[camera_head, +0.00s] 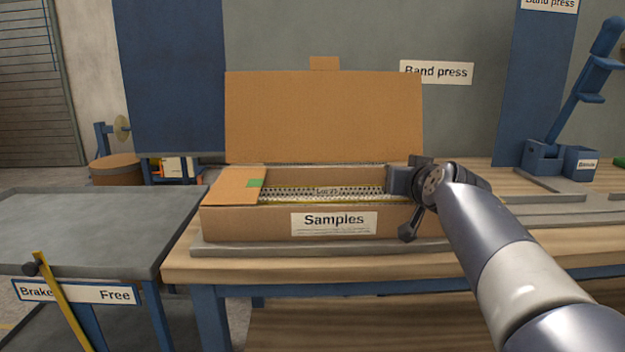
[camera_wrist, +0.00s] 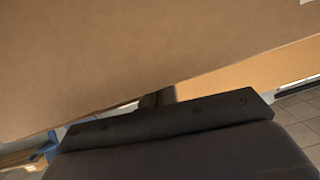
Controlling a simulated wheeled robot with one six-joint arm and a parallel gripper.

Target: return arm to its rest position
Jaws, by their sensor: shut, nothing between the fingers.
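My arm reaches in from the lower right of the head view. My gripper (camera_head: 394,183) is at the right end of an open cardboard box (camera_head: 240,223) labelled "Samples". Its fingers are small and partly hidden in the head view, but they are shut with nothing between them. In the wrist view the dark gripper body (camera_wrist: 165,125) fills the bottom, and brown cardboard (camera_wrist: 130,60) fills the top close in front of it. I cannot tell whether the gripper touches the box.
The box lid (camera_head: 320,115) stands up behind. Patterned strips (camera_head: 325,192) lie inside the box. A wooden workbench (camera_head: 290,270) carries it. A grey cart (camera_head: 80,230) with a "Brake / Free" label stands left. Blue holders (camera_head: 545,158) stand at the back right.

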